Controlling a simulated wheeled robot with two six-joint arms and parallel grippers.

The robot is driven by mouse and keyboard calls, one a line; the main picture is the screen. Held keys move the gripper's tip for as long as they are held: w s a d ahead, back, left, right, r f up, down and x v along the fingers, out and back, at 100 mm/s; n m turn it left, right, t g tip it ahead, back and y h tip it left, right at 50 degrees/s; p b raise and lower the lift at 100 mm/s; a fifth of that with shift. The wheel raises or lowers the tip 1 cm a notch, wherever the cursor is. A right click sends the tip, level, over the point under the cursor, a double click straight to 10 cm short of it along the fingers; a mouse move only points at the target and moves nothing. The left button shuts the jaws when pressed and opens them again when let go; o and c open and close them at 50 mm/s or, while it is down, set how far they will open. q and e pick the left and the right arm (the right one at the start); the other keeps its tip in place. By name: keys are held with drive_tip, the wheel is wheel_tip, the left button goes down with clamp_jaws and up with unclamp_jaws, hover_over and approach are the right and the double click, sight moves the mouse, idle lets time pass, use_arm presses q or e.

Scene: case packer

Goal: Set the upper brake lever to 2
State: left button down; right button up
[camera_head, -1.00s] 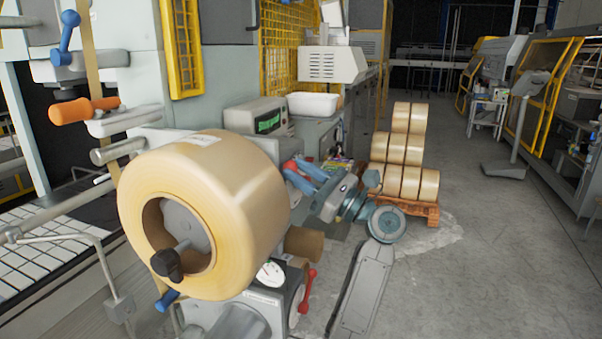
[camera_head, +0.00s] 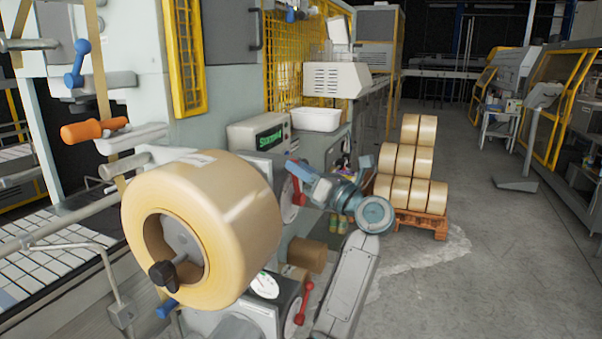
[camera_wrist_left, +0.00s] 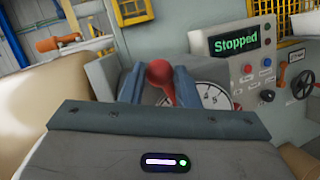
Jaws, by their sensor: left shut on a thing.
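The upper brake lever has a red round knob (camera_wrist_left: 160,73) and a red arm in the left wrist view, in front of a white numbered dial (camera_wrist_left: 212,96). My left gripper (camera_wrist_left: 158,86) is shut on this lever, its two blue-grey fingers on either side of the knob. The numbers near the lever are partly hidden, and I cannot tell the setting. In the head view, my left gripper (camera_head: 302,176) is at the upper dial (camera_head: 290,203), behind the large tape roll. A lower red lever (camera_head: 303,302) stands beside its own dial. My right gripper is not in view.
The large tan roll (camera_head: 240,215) stands close to the left of the gripper. A control box reading "Stopped" (camera_head: 262,133) is behind it. Stacked rolls (camera_head: 412,165) rest on a pallet (camera_head: 425,220) to the right.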

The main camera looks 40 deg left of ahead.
use_arm(q)
drive_tip(key=shift+w+a+r+m+t+h+p, duration=0.15)
drive_tip(key=shift+w+m+t+h+p, duration=0.1)
drive_tip(key=shift+w+m, duration=0.25)
drive_tip(key=shift+w+a+r+m+t+h+p, duration=0.1)
drive_tip(key=shift+w+r+m+t+h+p, duration=0.15)
drive_tip(key=shift+m, duration=0.45)
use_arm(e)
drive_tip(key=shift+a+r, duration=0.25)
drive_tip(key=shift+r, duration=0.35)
use_arm(q)
drive_tip(key=shift+f, duration=0.1)
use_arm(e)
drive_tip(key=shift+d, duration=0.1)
use_arm(q)
drive_tip(key=c, duration=1.4)
unclamp_jaws()
drive_tip(key=shift+a, duration=0.1)
